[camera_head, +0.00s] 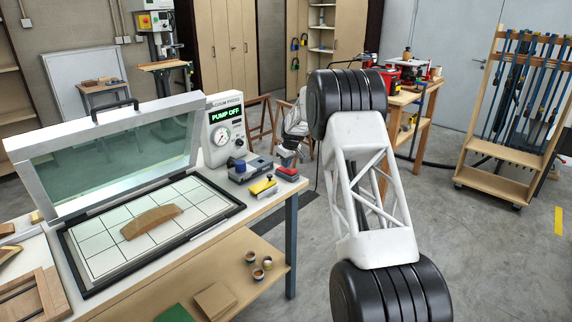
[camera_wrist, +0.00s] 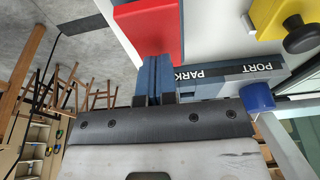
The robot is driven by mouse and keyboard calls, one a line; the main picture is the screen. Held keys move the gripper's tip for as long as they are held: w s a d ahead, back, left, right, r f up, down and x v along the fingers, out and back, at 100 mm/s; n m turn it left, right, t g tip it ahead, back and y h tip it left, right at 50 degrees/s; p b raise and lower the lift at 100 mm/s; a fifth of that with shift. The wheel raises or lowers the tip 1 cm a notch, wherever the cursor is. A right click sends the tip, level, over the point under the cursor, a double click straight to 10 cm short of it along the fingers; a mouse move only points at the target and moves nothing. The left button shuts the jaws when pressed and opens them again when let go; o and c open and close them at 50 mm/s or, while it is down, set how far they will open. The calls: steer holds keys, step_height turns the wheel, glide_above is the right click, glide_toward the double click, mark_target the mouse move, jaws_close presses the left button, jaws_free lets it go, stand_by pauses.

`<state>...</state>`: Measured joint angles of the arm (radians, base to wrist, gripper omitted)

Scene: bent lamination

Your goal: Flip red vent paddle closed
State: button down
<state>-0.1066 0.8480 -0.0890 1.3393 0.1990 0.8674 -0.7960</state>
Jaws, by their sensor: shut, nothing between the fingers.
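A red piece (camera_head: 287,172) lies on a dark base near the right end of the bench. It is large at the top of the wrist view (camera_wrist: 148,32). I cannot tell for sure that it is the vent paddle, or whether it is open or closed. My gripper (camera_head: 286,153) is low over the bench's far right edge. In the wrist view its blue fingers (camera_wrist: 154,70) are together and empty, right by the near edge of the red piece. Contact is unclear. The vacuum press unit (camera_head: 225,125) behind reads "PUMP OFF".
A grey-blue block (camera_head: 254,169) marked PORT and PARK carries a blue knob (camera_wrist: 258,97). A yellow piece with a black knob (camera_wrist: 300,36) sits in front of it. The press lid (camera_head: 110,150) stands open. A curved wooden piece (camera_head: 151,221) lies on the gridded bed.

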step_height(320, 180, up, 14)
stand_by(0.7)
steer(key=shift+s, duration=0.15)
steer(key=s+d+r+m, duration=0.25)
steer(key=s+r, duration=0.35)
steer(key=s, duration=0.7)
steer(key=s+d+r+m+h, duration=0.1)
steer(key=s+d+r, duration=0.4)
steer(key=s, duration=0.8)
steer(key=s+d+r+m, duration=0.1)
steer(key=s+d+r, duration=0.1)
steer(key=s+r, duration=0.8)
steer(key=s+d+f+m, duration=0.1)
steer(key=s+f, duration=0.3)
steer(key=s, duration=1.1)
steer(key=s+d+f+m, duration=0.2)
steer(key=s+f, duration=0.2)
steer(key=s, duration=1.1)
steer(key=s+d+f+m+h, duration=0.1)
steer(key=s+f, duration=0.3)
steer(key=s, duration=1.1)
steer(key=shift+d+f+m+t, duration=0.3)
steer(key=shift+d+m, duration=0.05)
steer(key=shift+d, duration=0.35)
